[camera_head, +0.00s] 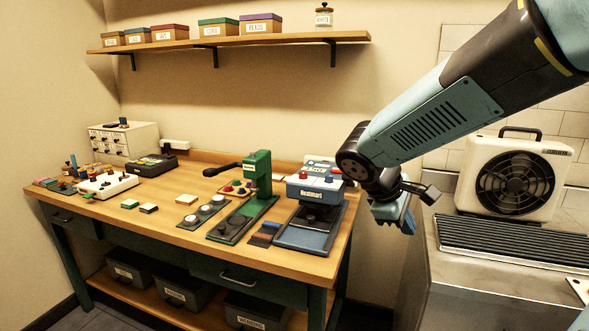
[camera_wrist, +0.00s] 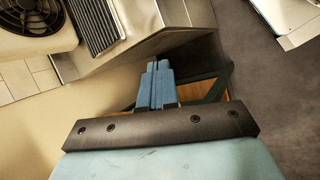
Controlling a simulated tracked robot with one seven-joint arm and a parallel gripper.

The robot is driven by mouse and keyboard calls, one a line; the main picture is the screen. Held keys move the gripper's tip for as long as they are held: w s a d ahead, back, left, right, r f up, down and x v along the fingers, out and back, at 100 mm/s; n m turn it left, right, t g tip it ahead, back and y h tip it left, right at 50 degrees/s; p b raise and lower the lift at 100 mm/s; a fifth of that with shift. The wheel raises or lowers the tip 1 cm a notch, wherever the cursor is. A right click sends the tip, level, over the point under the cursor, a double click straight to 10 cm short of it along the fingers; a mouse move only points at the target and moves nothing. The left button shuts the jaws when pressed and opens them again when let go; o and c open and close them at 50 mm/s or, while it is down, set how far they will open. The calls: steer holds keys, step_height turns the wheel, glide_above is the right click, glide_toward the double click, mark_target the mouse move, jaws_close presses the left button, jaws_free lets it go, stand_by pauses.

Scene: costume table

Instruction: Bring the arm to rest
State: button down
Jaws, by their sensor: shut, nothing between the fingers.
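My arm reaches in from the upper right of the head view, with its wrist bent down. My gripper (camera_head: 408,222) hangs in the air past the right end of the wooden workbench (camera_head: 300,262), apart from it. In the wrist view my gripper's blue fingers (camera_wrist: 160,64) lie side by side, shut with nothing between them. Below the fingers in that view there is floor and a small part of the bench's green frame.
A metal counter (camera_head: 450,270) with a boxed fan (camera_head: 516,183) and a dark grille stands to the right of my gripper. On the bench are a blue press (camera_head: 313,195), a green press (camera_head: 257,175) and small parts. A shelf (camera_head: 230,41) holds several boxes.

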steer(key=s+r+m+t+y, duration=0.3)
steer(key=s+r+m+y, duration=0.3)
steer(key=s+m, duration=0.4)
steer(key=shift+s+d+r+y, duration=0.25)
steer(key=shift+s+y, duration=0.05)
steer(key=shift+s, duration=0.55)
